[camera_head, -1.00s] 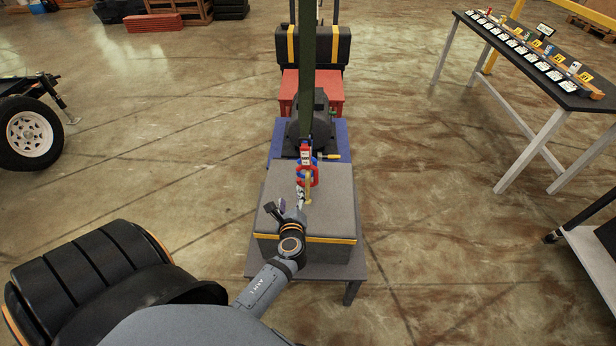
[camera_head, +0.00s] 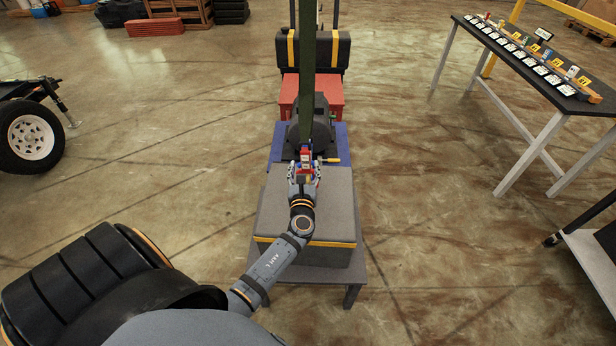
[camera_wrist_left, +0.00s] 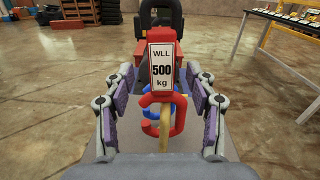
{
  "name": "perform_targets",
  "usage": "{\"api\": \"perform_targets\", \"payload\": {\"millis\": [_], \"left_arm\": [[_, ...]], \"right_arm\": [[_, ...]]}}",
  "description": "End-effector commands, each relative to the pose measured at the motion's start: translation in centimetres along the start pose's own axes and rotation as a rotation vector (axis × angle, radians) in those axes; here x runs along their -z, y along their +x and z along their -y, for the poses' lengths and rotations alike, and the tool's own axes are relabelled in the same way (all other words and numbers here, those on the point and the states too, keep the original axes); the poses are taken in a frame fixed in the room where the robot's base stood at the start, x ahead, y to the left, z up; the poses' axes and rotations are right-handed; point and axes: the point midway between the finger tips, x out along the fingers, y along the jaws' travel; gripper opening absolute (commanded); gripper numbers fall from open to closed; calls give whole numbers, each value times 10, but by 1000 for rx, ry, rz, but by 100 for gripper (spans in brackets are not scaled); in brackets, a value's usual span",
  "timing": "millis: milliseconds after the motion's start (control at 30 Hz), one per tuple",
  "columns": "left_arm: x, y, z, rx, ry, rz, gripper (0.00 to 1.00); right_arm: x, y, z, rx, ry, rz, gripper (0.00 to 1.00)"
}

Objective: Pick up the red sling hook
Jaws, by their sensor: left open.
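The red sling hook (camera_wrist_left: 162,75) hangs in the middle of the left wrist view, with a white label reading "WLL 500 kg" and a red hook below. A blue part and a yellow part show behind and under it. In the head view its red top (camera_head: 305,152) shows just beyond my left gripper (camera_head: 304,173), below the green strap (camera_head: 307,70). My left gripper (camera_wrist_left: 162,100) is open, with one purple-padded finger on each side of the hook. Neither finger visibly touches it. My right gripper is not in view.
A grey box (camera_head: 335,205) with a yellow band stands on a low table under the left gripper. A dark machine (camera_head: 322,128) stands on a blue table behind. A black-topped table (camera_head: 530,62) with several tags is at the right. Open floor lies on both sides.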

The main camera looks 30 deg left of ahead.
Motion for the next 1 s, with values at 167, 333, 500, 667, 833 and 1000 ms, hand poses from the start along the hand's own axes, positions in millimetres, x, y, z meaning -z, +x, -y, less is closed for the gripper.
{"api": "perform_targets", "payload": {"millis": [167, 333, 500, 667, 833, 1000], "left_arm": [[-2, 32, 2, 0, 1, 4, 57], [0, 42, 2, 0, -1, 1, 57], [0, 42, 2, 0, -2, 1, 54], [0, 42, 2, 0, -2, 1, 32], [0, 42, 2, 0, -2, 1, 9], [-3, 42, 3, 0, -3, 6, 0]], "right_arm": [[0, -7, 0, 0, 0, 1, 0], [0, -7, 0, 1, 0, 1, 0], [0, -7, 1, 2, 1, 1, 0], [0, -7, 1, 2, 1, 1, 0], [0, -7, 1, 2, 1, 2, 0], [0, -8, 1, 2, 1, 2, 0]]}}
